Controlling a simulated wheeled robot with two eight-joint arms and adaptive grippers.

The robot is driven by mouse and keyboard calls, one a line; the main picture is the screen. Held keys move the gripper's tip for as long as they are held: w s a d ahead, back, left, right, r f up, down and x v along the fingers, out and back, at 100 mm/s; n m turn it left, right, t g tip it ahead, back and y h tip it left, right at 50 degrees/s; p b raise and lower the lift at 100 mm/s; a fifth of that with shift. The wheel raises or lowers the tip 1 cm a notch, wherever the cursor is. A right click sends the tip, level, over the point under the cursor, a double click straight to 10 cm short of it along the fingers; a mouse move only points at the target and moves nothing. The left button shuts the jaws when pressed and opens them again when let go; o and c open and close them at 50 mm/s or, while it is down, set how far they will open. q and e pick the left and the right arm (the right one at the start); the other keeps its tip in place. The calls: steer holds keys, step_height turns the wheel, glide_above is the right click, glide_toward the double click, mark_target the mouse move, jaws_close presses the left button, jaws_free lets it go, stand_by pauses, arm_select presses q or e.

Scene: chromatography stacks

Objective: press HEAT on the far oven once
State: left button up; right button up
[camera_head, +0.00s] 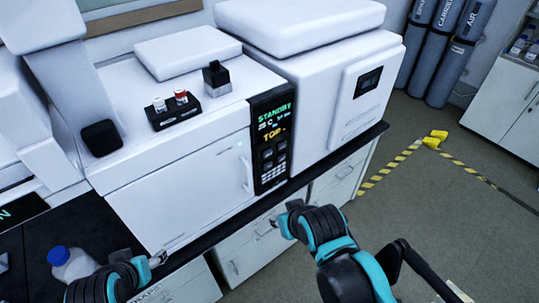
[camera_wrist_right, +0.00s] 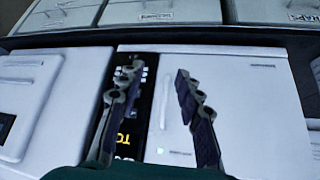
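The white oven (camera_head: 185,190) has a black control panel (camera_head: 272,145) at its right front. The panel reads STANDBY in green and TOP in yellow, above several keys. No HEAT label is legible. My right gripper (camera_head: 277,222) is low in front of the panel in the head view. In the right wrist view, my right gripper (camera_wrist_right: 153,75) is open and empty, its left finger covering part of the panel (camera_wrist_right: 128,130). No contact with the panel is visible. My left gripper (camera_head: 160,260) is below the oven's front left; its finger opening is unclear.
Vials in a black rack (camera_head: 174,109) stand on the oven. A blue-capped bottle (camera_head: 72,263) is beside my left gripper. Another white instrument (camera_head: 335,85) adjoins on the right. Gas cylinders (camera_head: 441,50) stand at the back. The floor on the right is open, with striped tape (camera_head: 390,167).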

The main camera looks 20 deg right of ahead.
jaws_close()
stand_by(1.0)
